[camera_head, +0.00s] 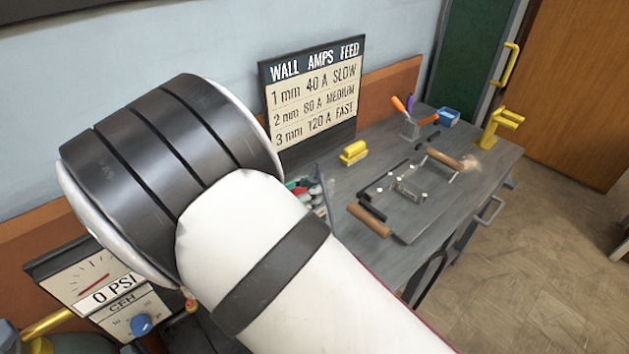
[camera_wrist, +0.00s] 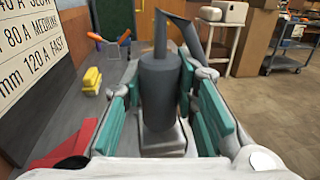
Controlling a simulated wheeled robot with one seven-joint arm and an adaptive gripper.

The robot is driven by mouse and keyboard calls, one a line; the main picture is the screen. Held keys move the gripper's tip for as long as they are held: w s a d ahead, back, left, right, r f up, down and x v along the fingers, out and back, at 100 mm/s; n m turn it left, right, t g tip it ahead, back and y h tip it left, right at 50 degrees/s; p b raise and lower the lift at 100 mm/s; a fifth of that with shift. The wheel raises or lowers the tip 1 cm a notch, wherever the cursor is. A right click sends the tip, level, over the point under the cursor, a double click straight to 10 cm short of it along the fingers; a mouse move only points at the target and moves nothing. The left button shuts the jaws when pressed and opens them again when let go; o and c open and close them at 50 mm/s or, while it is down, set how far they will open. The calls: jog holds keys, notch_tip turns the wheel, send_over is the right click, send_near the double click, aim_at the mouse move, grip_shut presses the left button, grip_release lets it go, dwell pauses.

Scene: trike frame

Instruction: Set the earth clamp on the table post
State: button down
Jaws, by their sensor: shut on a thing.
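My gripper (camera_wrist: 165,115), with teal finger pads, shows in the wrist view. It is shut on a dark grey thing (camera_wrist: 160,85) with a thick round body and a thin bent part rising from its top. I take this for the earth clamp, but its jaws cannot be made out. In the head view my arm hides my gripper and what it holds. A yellow post-like piece (camera_head: 496,130) stands at the far right corner of the grey table (camera_head: 400,255); it may be the table post. In the wrist view I cannot make it out behind the held thing.
On the table are a yellow block (camera_head: 353,153), a blue tray (camera_head: 447,117), orange-handled tools (camera_head: 408,112), a brush (camera_head: 450,160) and a dark plate with small parts (camera_head: 408,190). A sign board (camera_head: 315,95) stands against the wall. Floor is clear right of the table.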

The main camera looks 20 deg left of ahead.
jog(key=shift+f+b, duration=1.85)
jog(key=shift+f, duration=1.85)
jog(key=shift+f, duration=0.35)
jog(key=c, duration=1.2)
grip_release()
